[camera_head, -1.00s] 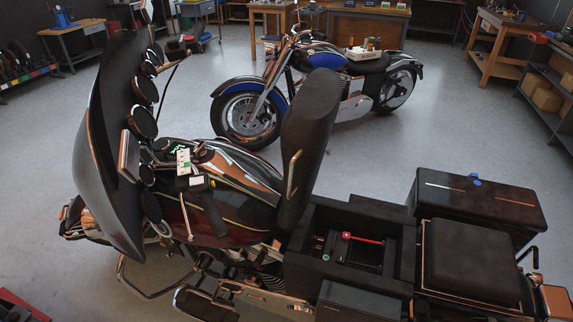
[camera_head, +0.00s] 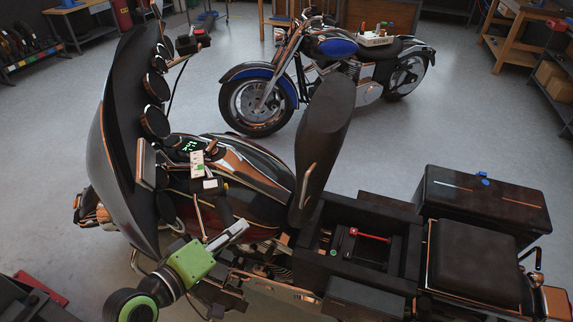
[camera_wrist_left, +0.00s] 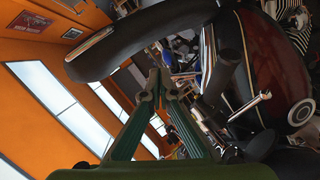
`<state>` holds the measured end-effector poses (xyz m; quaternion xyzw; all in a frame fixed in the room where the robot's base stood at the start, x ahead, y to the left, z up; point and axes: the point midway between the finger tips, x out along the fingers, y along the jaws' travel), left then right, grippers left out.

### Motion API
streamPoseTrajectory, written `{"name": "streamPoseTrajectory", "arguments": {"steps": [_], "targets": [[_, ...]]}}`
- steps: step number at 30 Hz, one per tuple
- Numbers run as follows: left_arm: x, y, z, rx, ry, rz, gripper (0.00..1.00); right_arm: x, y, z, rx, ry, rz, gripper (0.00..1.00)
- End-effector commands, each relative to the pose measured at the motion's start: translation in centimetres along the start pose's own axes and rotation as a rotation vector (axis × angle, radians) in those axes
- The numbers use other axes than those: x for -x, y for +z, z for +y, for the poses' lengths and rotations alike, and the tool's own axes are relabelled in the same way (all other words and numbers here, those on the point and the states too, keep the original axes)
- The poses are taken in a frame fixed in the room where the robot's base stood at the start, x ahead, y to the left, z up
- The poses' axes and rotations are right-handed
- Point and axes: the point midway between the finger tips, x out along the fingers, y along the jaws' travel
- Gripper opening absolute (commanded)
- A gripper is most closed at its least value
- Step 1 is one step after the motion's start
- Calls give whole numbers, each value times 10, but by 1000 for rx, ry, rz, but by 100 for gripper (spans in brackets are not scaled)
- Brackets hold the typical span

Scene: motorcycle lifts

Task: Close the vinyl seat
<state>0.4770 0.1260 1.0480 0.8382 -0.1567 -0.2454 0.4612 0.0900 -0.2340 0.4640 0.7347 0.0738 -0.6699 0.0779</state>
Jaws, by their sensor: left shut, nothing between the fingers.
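The black vinyl seat (camera_head: 324,128) of the near motorcycle stands raised, nearly upright and leaning slightly right, hinged at its front. Its dark padded shape also shows across the upper left of the left wrist view (camera_wrist_left: 130,38). Behind its base is the open compartment (camera_head: 312,228), with a red-handled item inside. My left gripper (camera_head: 240,228) is shut and empty, to the left of the seat and lower, beside the tank's side. In the left wrist view its green fingers (camera_wrist_left: 161,78) meet at the tips, seemingly apart from the seat. My right gripper is out of view.
The tank (camera_head: 245,165) and the windscreen with gauges (camera_head: 125,130) stand left of the seat. A rear box (camera_head: 485,200) and a padded rear seat (camera_head: 475,260) lie right of the compartment. A blue motorcycle (camera_head: 335,48) stands behind, with clear floor between.

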Motion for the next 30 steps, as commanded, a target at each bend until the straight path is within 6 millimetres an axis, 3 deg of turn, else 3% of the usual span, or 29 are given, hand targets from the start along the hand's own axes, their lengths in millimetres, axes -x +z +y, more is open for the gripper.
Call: {"name": "streamPoseTrajectory", "arguments": {"steps": [1, 3, 7, 10, 14, 26, 30], "targets": [[12, -13, 38, 22, 72, 16, 0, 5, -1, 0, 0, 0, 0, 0], [27, -23, 79, 63, 160, 27, 0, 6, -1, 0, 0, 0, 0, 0], [44, -31, 120, 111, 254, 31, 0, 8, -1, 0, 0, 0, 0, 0], [45, -33, 130, 122, 278, 33, 0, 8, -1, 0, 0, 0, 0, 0], [31, -35, 134, 124, 279, 34, 0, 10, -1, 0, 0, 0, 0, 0], [-48, -40, 159, 125, 277, 31, 0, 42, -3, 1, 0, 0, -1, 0], [-54, -17, 160, 125, 272, 30, 0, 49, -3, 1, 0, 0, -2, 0]]}}
